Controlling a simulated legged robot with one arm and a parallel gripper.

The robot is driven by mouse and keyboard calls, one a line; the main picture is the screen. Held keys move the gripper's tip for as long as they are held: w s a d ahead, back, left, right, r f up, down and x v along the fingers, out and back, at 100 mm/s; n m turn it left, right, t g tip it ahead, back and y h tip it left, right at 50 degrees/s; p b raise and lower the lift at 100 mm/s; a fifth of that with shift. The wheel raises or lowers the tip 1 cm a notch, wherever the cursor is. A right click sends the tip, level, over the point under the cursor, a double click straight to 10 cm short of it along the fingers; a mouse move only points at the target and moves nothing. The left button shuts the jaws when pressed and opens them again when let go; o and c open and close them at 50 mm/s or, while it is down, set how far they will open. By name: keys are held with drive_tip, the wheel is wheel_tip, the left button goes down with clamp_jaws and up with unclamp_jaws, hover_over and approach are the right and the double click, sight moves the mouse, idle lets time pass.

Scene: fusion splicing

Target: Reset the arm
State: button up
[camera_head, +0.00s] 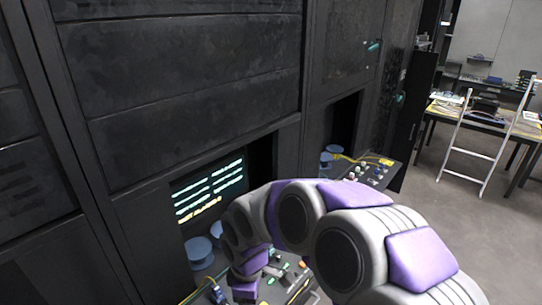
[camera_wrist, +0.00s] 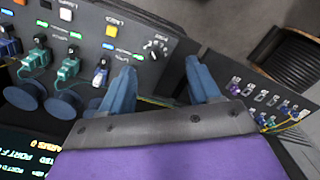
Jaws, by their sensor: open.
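My arm, grey and purple, reaches from the lower right of the head view toward the dark cabinet wall and bends down at its end. My gripper (camera_wrist: 160,90) shows in the wrist view with two blue fingers spread apart and nothing between them. In the head view the fingers are hidden or too small to tell. Beyond the fingers in the wrist view is a grey control panel (camera_wrist: 100,22) with buttons, a knob and blue-green connectors. The fingertips appear close to its edge; I cannot tell whether they touch it.
A lit screen (camera_head: 210,190) sits in a cabinet recess, with blue spools (camera_head: 200,250) below. A second panel (camera_head: 368,172) with a yellow cable juts out farther right. A white ladder (camera_head: 480,140) leans by a cluttered table (camera_head: 500,117) at the back right. Open floor (camera_head: 460,220) lies right.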

drive_tip(key=s+d+r+m+b, duration=0.2)
drive_tip(key=s+d+m+b, duration=0.2)
drive_tip(key=s+d+m, duration=0.65)
drive_tip(key=s+d+f+m+g+b, duration=0.1)
drive_tip(key=s+d+m+b, duration=0.1)
drive_tip(key=s+d+m, duration=0.4)
drive_tip(key=s+d, duration=0.3)
drive_tip(key=s, duration=0.4)
drive_tip(key=shift+s+d+f+b, duration=0.15)
drive_tip(key=shift+f+b, duration=0.15)
drive_tip(key=shift+b, duration=0.1)
